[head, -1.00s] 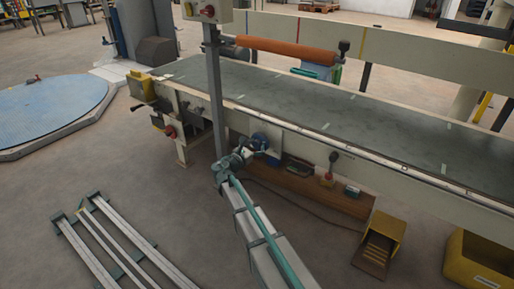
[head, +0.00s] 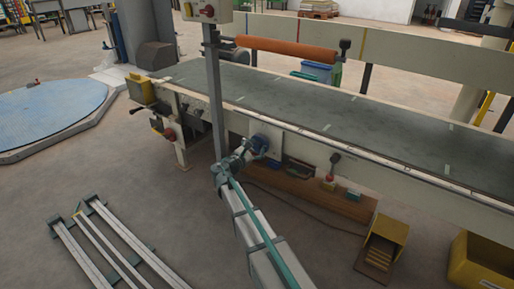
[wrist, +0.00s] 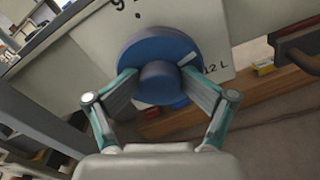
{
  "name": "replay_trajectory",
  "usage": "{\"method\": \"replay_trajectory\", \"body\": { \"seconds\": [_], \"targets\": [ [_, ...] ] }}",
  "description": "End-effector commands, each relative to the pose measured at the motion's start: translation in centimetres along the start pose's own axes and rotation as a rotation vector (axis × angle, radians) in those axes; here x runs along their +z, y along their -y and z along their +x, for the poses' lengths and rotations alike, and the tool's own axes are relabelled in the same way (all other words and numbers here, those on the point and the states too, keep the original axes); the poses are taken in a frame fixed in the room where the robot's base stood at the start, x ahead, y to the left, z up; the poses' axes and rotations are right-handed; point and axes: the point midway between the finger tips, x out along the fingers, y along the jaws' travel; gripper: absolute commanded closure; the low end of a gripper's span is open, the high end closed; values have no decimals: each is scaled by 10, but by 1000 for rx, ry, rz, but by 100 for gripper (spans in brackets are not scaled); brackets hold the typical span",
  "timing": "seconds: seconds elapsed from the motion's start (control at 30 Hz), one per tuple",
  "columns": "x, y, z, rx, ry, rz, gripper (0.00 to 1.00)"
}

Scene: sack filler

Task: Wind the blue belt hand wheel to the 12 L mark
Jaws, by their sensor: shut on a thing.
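The blue hand wheel (wrist: 135,52) sits on the pale side panel of the belt machine, with a round hub (wrist: 160,84) at its middle. My gripper (wrist: 160,88) is shut on the hub, one teal finger on each side. A white line on the wheel's face points up and right, close to the printed 12 L mark (wrist: 216,67) and slightly above it as pictured. In the head view the blue wheel (head: 260,143) is partly hidden by my gripper.
The grey belt (head: 310,105) runs above the wheel. A grey post (head: 217,100) stands just left of my gripper. A wooden shelf (head: 345,205) lies below, with a red-based lever (head: 330,180) to the right. A yellow pedal box (head: 383,240) stands on the floor.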

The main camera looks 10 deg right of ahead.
Motion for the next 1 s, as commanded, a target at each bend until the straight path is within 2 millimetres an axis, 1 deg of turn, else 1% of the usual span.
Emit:
{"method": "replay_trajectory", "body": {
  "seconds": [0.03,0.13,0.23,0.4,0.77,1.0],
  "targets": [
    [0,5,5,-13,3,5,76],
    [-2,6,5,-13,4,51,76],
    [-3,7,5,-12,5,132,76],
    [0,5,5,-12,5,247,76],
    [0,5,5,-13,5,280,76],
    [0,5,5,-12,6,476,76]
  ]
}}
